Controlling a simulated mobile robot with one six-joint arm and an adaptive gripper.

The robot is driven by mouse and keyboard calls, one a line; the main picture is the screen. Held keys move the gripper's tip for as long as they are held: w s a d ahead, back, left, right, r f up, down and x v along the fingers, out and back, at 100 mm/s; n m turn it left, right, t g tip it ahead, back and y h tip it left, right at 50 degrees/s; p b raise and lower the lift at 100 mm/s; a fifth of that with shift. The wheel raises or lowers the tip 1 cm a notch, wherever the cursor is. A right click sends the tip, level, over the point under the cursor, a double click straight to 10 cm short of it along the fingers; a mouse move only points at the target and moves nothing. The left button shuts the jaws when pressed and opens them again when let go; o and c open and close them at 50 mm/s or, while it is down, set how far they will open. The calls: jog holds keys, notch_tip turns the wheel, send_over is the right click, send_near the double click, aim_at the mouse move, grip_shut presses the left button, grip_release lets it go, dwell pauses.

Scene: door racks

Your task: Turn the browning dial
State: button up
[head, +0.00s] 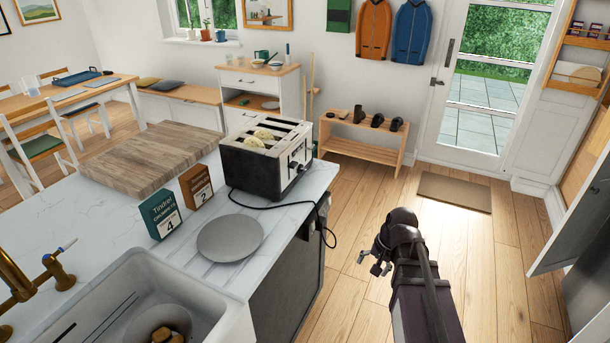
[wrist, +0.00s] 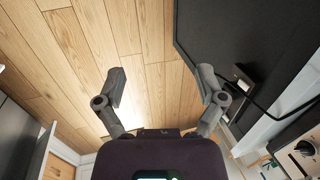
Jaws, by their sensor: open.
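The toaster (head: 243,167), black and silver with bread in its slots, stands on the white counter near its right edge. Its control end faces right, with small controls (head: 297,163) too small to tell apart in the head view. In the wrist view, part of the toaster's end shows at the lower right corner with a dark round knob (wrist: 305,148). Whether this is the browning dial I cannot tell. My gripper (head: 369,264) is open and empty, in the air over the floor, right of the counter and apart from the toaster. Its spread fingers (wrist: 162,82) show in the wrist view.
A grey plate (head: 230,238), wooden board (head: 150,158) and sink (head: 135,300) share the counter. A black cord (head: 268,207) hangs over its edge.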

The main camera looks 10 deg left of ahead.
jog(key=w+a+f+m+y+b, duration=0.1)
jog(key=w+a+m+y+b, duration=0.3)
jog(key=w, duration=0.5)
jog(key=m+t+y+b, duration=0.65)
jog(key=m+y, duration=0.35)
jog(key=m, duration=0.9)
send_near(304, 169)
jog(key=d, duration=0.4)
jog(key=shift+s+a+f+g, duration=0.15)
jog(key=shift+s+f+g, duration=0.05)
jog(key=shift+g, duration=0.25)
jog(key=shift+a, duration=0.15)
jog(key=x, duration=1.3)
jog(key=shift+a+f, duration=0.1)
jog(key=shift+a, duration=0.2)
